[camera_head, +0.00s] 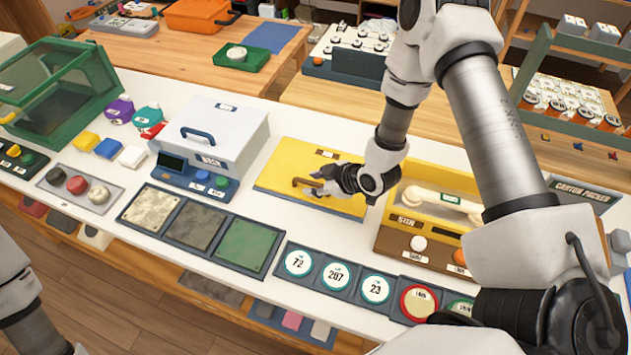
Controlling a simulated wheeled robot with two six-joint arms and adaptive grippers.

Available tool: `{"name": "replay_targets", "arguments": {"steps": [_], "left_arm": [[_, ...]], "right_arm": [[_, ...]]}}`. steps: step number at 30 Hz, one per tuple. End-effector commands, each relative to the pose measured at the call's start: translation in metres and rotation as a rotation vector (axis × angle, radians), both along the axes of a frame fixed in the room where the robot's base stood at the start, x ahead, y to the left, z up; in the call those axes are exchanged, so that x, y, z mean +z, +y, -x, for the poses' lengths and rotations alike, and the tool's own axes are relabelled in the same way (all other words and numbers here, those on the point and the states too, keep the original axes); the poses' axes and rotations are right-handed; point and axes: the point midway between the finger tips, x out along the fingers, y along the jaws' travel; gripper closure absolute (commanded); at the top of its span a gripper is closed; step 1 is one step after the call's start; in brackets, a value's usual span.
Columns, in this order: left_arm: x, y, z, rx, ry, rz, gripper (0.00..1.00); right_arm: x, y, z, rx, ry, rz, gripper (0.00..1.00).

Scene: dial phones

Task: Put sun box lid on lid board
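The sun box (398,240) is yellow with a brown front and stands open, showing a cream handset inside. A yellow panel (285,172) lies to its left, with a small label at its far edge and another near its front. A brown handle (299,182) stands up on the panel, so the lid appears to be at the lid board. I cannot tell the lid's edges from the board's. My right gripper (315,187) is at this handle; its fingers are too small to tell whether they grip. My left gripper is out of view.
A white box with a blue handle (197,134) stands left of the yellow panel. Three textured tiles (190,224) and several round numbered dials (336,276) line the front of the white counter. A green glass case (60,95) stands at the far left.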

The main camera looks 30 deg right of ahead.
Motion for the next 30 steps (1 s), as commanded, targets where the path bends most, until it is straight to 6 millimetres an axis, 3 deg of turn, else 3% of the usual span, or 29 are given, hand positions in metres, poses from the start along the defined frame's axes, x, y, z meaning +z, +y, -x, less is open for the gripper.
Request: {"name": "replay_targets", "arguments": {"steps": [11,22,30], "left_arm": [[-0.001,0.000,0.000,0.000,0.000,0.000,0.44],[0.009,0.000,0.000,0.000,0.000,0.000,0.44],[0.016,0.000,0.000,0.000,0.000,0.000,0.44]], "right_arm": [[0.008,-0.005,0.006,-0.003,-0.001,0.000,0.61],[0.071,-0.031,0.063,-0.006,-0.004,-0.008,0.61],[0.083,-0.039,0.079,0.001,0.000,-0.001,0.61]]}}
